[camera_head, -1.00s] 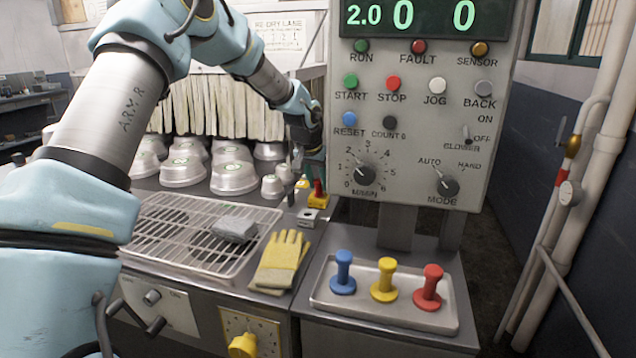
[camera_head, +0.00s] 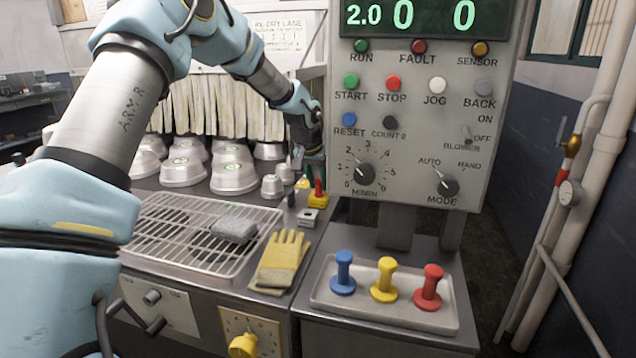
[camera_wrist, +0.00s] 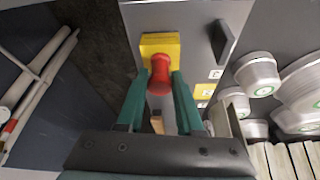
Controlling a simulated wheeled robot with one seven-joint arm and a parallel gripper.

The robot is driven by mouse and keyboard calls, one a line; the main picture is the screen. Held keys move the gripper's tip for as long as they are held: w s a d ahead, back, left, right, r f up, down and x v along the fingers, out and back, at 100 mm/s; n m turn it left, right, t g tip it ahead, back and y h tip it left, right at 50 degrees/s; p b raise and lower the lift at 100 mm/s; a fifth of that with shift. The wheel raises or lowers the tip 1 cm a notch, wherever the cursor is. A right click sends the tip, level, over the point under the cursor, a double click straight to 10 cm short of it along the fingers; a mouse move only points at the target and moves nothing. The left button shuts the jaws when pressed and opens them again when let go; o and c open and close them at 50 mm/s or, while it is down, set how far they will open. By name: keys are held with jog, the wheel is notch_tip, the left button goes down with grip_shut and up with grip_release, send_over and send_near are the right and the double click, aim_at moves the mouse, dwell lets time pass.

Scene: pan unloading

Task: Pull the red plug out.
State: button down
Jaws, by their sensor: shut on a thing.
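The red plug (camera_wrist: 159,80) has a rounded knob and stands at the yellow block (camera_wrist: 160,43) in the wrist view. How deep it sits in the block cannot be told. My gripper (camera_wrist: 159,76) has its two green fingers on either side of the knob and is shut on it. In the head view the red plug (camera_head: 318,187) shows small and upright on the yellow block (camera_head: 318,199), beside the control panel. My gripper (camera_head: 306,165) is just above and left of it there, its fingertips mostly hidden.
The control panel (camera_head: 420,120) rises close on the right. Upturned metal pans (camera_head: 233,175) stand to the left. In front lie a wire rack (camera_head: 170,235), yellow gloves (camera_head: 282,258), and a tray (camera_head: 320,297) with blue, yellow and red knobbed pieces.

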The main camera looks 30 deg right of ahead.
jog(key=shift+r+p, duration=0.5)
jog(key=shift+r, duration=0.2)
dwell(0.5)
jog(key=shift+r+p, duration=1.25)
jog(key=shift+r, duration=0.75)
